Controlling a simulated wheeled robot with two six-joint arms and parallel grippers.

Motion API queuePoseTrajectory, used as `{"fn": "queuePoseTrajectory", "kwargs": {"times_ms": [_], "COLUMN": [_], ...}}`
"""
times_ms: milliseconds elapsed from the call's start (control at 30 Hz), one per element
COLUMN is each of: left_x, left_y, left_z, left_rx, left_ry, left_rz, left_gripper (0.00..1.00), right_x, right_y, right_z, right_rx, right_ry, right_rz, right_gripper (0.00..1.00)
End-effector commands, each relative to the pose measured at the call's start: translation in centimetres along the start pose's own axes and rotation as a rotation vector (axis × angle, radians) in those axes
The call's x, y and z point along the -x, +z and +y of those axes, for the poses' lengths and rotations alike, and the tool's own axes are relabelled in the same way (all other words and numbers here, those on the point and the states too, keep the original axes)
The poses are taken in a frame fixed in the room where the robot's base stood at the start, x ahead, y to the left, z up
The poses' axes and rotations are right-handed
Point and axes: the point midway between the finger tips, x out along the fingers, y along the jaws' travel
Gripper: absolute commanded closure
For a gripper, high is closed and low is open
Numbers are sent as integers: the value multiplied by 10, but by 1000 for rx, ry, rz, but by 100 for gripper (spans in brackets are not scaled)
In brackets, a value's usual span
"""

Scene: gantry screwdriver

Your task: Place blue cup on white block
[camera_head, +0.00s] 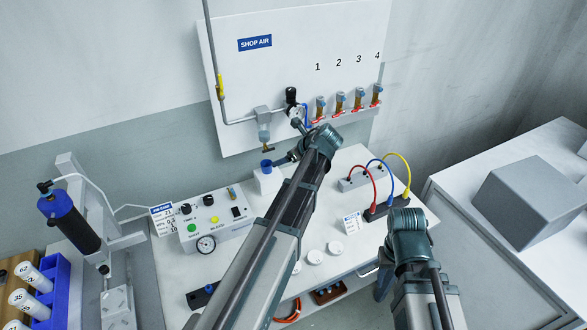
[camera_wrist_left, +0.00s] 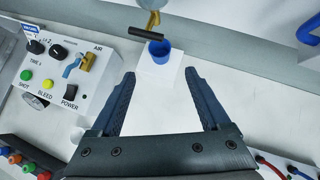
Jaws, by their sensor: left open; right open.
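The blue cup (camera_head: 266,164) stands upright on the white block (camera_head: 268,182) at the back of the bench, below the drain valve. In the left wrist view the blue cup (camera_wrist_left: 159,51) is centred beyond my fingertips, with the white block (camera_wrist_left: 160,76) under it. My left gripper (camera_wrist_left: 158,74) is open and empty, its fingers spread either side of the block in that view; they do not hold the cup. In the head view my left arm hides part of the bench. My right gripper (camera_head: 383,286) is low at the right, by the bench's front edge, away from the cup.
The drain valve's black handle (camera_wrist_left: 148,32) hangs close to the cup. A control box (camera_head: 217,222) stands left of the block. A terminal strip with coloured cables (camera_head: 385,208) lies right. White round discs (camera_head: 315,257) lie near the bench front.

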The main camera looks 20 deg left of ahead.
Motion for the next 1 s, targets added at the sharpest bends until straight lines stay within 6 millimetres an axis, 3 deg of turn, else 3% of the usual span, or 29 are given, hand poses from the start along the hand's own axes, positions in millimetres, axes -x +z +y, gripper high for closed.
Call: {"fn": "queuePoseTrajectory", "kwargs": {"times_ms": [133, 233, 467, 600, 700, 833, 1000], "left_x": [3, 17, 83, 126, 154, 180, 199], "left_y": [-5, -29, -136, -198, -234, -267, -288], "left_z": [2, 8, 45, 78, 102, 128, 147], "left_rx": [22, 125, 639, 952, 1137, 1315, 1437], "left_ry": [-2, -10, 59, 190, 304, 440, 550], "left_rz": [9, 54, 283, 408, 465, 498, 503], "left_gripper": [20, 20, 20, 20, 20, 20, 20], "right_x": [0, 0, 0, 0, 0, 0, 0], "right_y": [0, 0, 0, 0, 0, 0, 0], "right_z": [0, 0, 0, 0, 0, 0, 0], "right_rx": [0, 0, 0, 0, 0, 0, 0], "right_ry": [0, 0, 0, 0, 0, 0, 0], "right_rz": [0, 0, 0, 0, 0, 0, 0], "right_gripper": [50, 50, 50, 50, 50, 50, 50]}}
